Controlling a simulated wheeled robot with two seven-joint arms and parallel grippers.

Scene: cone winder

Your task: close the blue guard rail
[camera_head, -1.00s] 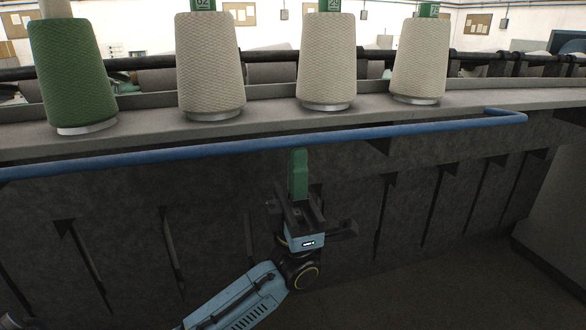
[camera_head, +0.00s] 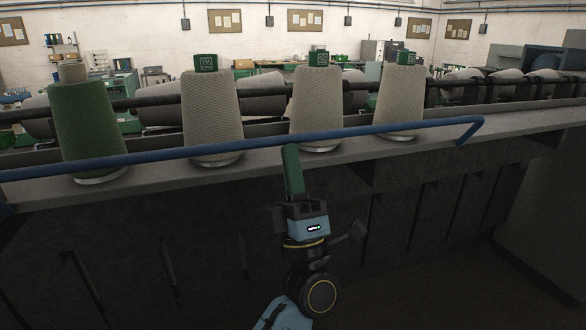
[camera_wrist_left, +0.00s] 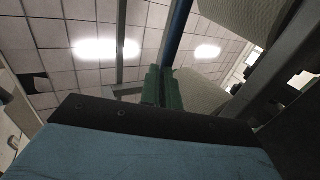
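The blue guard rail (camera_head: 350,135) runs along the front of the machine in the head view. It crosses in front of the lower parts of the cones, and its right end bends back at the ledge. My left gripper (camera_head: 291,160) is upright below the rail, its green fingers together and their tips at the rail's underside. They look in contact with it. In the left wrist view the green fingers (camera_wrist_left: 162,88) stand close together, with the blue rail (camera_wrist_left: 179,28) just beyond their tips. I see nothing held between them. My right gripper is out of view.
Several yarn cones stand behind the rail, one green (camera_head: 86,125) and others beige (camera_head: 212,115). The grey ledge (camera_head: 500,122) lies under them. The dark machine front (camera_head: 420,220) is behind my left arm. Floor shows at lower right.

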